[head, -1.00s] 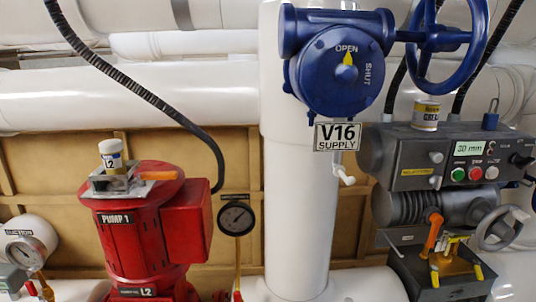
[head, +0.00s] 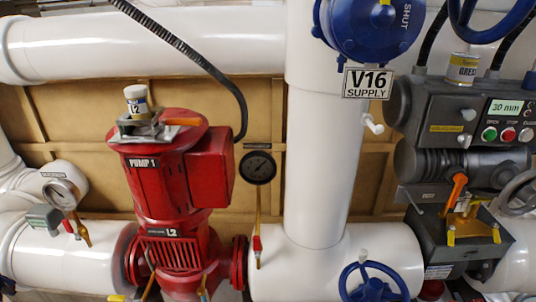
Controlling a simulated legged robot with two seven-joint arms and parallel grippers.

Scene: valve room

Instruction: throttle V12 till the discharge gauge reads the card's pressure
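A round dark-faced gauge (head: 258,167) stands on a thin brass stem right of the red pump; its small label and its reading are too small to make out. A blue handwheel (head: 372,284) shows partly at the bottom edge, in front of the white pipe; no tag is visible on it, so I cannot tell whether it is V12. The blue valve with the V16 SUPPLY tag (head: 367,83) is at the top, cut off by the frame. No pressure card can be made out. Neither of my grippers is in the head view.
The red PUMP 1 (head: 180,190) carries a small L2 jar (head: 136,99). A white-faced gauge (head: 61,193) is at left. A grey control box (head: 462,118) showing 30 mm, with a grease can (head: 462,68) on top, is at right. White pipes (head: 314,185) fill much of the space.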

